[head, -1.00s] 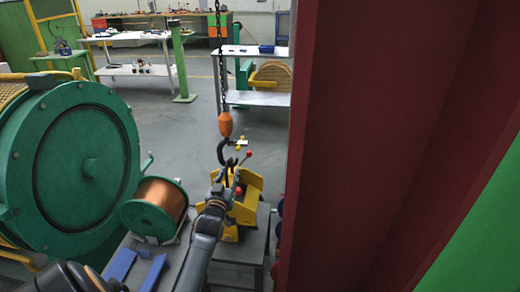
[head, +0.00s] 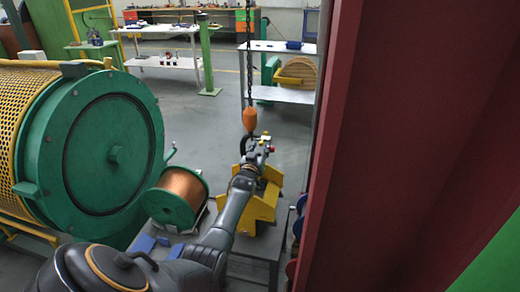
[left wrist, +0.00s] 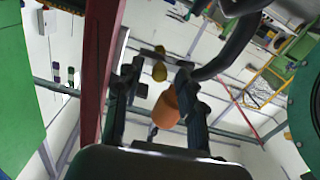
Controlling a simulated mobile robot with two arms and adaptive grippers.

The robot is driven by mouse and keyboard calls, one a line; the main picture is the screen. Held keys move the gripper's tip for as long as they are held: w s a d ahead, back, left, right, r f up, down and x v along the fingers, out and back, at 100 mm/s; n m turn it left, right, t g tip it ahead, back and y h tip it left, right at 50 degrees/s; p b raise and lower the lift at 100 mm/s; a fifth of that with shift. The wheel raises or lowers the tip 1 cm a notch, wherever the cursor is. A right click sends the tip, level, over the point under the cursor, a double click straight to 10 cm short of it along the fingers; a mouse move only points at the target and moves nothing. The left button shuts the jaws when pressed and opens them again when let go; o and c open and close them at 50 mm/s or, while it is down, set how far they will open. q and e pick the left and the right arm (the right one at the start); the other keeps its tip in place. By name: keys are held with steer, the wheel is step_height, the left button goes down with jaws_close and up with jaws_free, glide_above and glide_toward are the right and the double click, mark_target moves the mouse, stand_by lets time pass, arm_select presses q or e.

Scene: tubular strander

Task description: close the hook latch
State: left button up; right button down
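An orange hook block (head: 249,119) hangs on a dark chain above a yellow stand. My right gripper is not in view.
A yellow stand (head: 264,205) is below the hook on a grey table. A copper-wound spool (head: 180,194) and blue blocks are to its left. A large green drum (head: 105,155) is further left. A dark red column (head: 375,150) fills the right. Open floor lies behind.

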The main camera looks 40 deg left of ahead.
arm_select(q)
steer(key=shift+w, duration=0.1)
jaws_close()
stand_by(0.4)
steer(key=shift+s+a+f+m+b, duration=0.2)
steer(key=shift+a+f+m+b, duration=0.3)
steer(key=shift+m+b, duration=1.55)
steer(key=shift+s+a+f+m+b, duration=0.25)
steer(key=shift+f+m+b, duration=0.65)
steer(key=shift+m, duration=1.9)
steer(key=shift+s+a+f+m+b, duration=0.15)
steer(key=shift+a+f+m+b, duration=0.2)
steer(key=shift+m+b, duration=1.8)
steer(key=shift+m+p, duration=0.35)
steer(key=shift+m, duration=0.05)
